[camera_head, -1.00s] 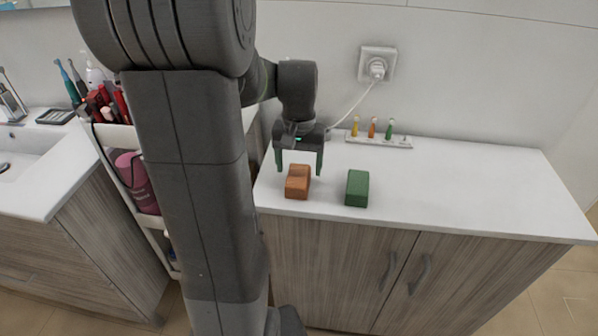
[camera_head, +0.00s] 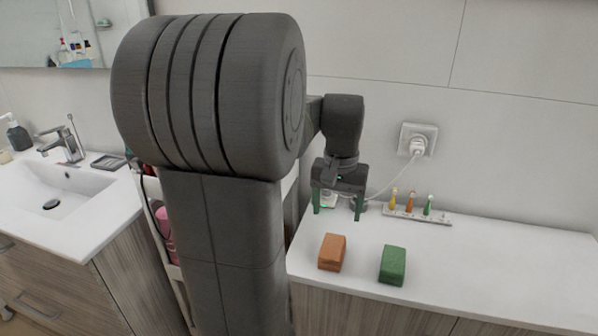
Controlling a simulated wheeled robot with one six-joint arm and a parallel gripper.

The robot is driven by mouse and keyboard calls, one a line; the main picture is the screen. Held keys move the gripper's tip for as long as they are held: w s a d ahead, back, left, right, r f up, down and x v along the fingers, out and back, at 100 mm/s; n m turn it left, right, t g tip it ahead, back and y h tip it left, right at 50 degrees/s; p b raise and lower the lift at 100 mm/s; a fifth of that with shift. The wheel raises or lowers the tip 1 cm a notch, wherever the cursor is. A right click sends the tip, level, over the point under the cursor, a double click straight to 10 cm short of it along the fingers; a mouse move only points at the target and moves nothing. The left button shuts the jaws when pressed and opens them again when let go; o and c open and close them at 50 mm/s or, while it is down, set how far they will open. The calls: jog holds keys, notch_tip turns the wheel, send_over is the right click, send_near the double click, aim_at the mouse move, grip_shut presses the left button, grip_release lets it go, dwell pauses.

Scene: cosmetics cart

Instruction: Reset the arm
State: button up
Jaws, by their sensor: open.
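My gripper (camera_head: 337,211) is open and empty, with its two green fingers pointing down. It hangs above the back left part of the white counter, apart from the boxes. An orange-brown box (camera_head: 332,252) lies on the counter below and in front of it. A green box (camera_head: 392,265) lies to the right of the orange-brown one. My arm's large links cover much of the left middle of the view.
A sink (camera_head: 60,195) with a faucet (camera_head: 62,146) is at left. The counter's right side (camera_head: 520,270) is clear.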

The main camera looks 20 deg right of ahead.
aim_at(334, 245)
notch_tip(334, 245, down, 12)
jog(key=shift+r+b, duration=0.1)
jog(key=shift+b, duration=0.3)
notch_tip(334, 245, up, 3)
jog(key=shift+f, duration=0.1)
jog(key=shift+r, duration=0.55)
jog(key=shift+f, duration=0.15)
